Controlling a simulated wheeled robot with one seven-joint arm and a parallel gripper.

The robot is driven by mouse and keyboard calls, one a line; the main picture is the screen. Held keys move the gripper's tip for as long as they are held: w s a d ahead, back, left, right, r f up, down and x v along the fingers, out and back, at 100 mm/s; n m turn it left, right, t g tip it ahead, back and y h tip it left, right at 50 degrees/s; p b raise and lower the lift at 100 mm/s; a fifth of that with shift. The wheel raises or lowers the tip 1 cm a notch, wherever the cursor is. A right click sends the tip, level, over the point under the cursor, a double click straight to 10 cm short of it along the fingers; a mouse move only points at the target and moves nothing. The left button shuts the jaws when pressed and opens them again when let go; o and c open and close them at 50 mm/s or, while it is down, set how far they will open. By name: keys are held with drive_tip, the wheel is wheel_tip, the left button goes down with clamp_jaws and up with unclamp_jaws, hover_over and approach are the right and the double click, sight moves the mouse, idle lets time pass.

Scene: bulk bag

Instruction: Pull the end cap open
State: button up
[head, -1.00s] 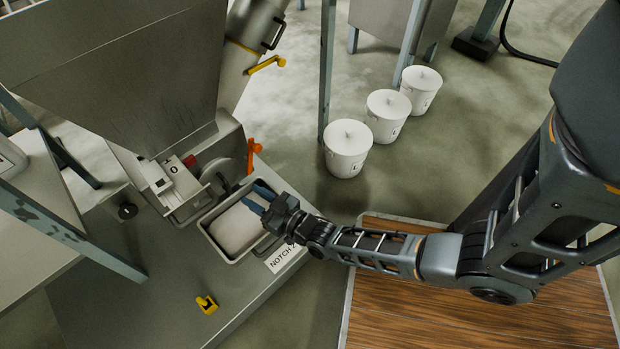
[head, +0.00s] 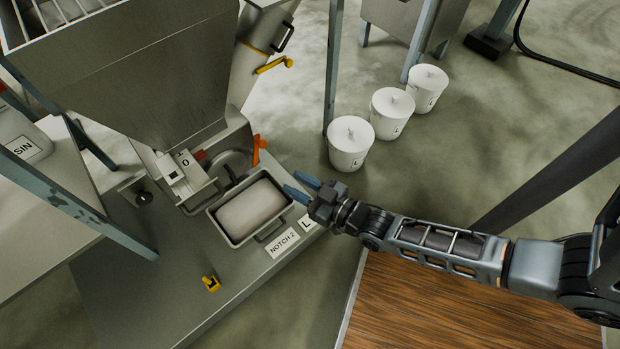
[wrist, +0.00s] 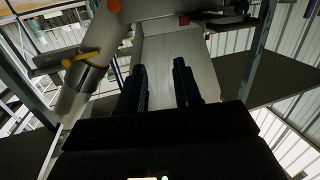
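A round grey cap-like disc (head: 232,164) sits at the outlet end of the machine under the hopper, with an orange lever (head: 257,150) at its right; I take it for the end cap, and cannot tell whether it is latched. My gripper (head: 297,187) is open and empty, to the right of the disc and lever and apart from both. In the wrist view my two dark fingers (wrist: 160,88) stand apart with nothing between them. An orange knob-like part (wrist: 115,6) shows at the top of that view.
A metal tray (head: 238,240) with pale contents lies below the disc, left of my gripper. Labels, one reading NOTCH 2 (head: 283,243), and a yellow block (head: 211,284) are on the bench. A yellow-handled chute (head: 262,28) is above. White lidded buckets (head: 350,145) and a post (head: 334,70) stand behind.

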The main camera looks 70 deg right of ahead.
drive_tip(key=shift+s+a+r, duration=0.1)
drive_tip(key=shift+s+r, duration=0.45)
drive_tip(key=s+a+r+y, duration=0.1)
drive_tip(key=s+a+r, duration=0.3)
drive_tip(key=r, duration=0.3)
drive_tip(key=s+a+r+n+g+y, duration=0.1)
drive_tip(key=s+a+r, duration=0.3)
drive_tip(key=r, duration=0.4)
drive_tip(key=s+a+r+n+y, duration=0.1)
drive_tip(key=s+a+r+y, duration=0.1)
drive_tip(key=s+a+r, duration=0.3)
wheel_tip(320, 180, up, 2)
drive_tip(key=shift+s+r+g, duration=0.15)
drive_tip(key=shift+s+g, duration=0.15)
drive_tip(key=shift+s, duration=0.4)
drive_tip(key=r+p, duration=0.7)
drive_tip(key=r, duration=0.1)
drive_tip(key=r+p, duration=0.8)
drive_tip(key=r, duration=0.1)
drive_tip(key=r+p, duration=0.8)
drive_tip(key=shift+s+a+r, duration=0.2)
drive_tip(key=shift+a, duration=0.1)
drive_tip(key=shift+c, duration=0.2)
drive_tip(key=shift+f, duration=0.15)
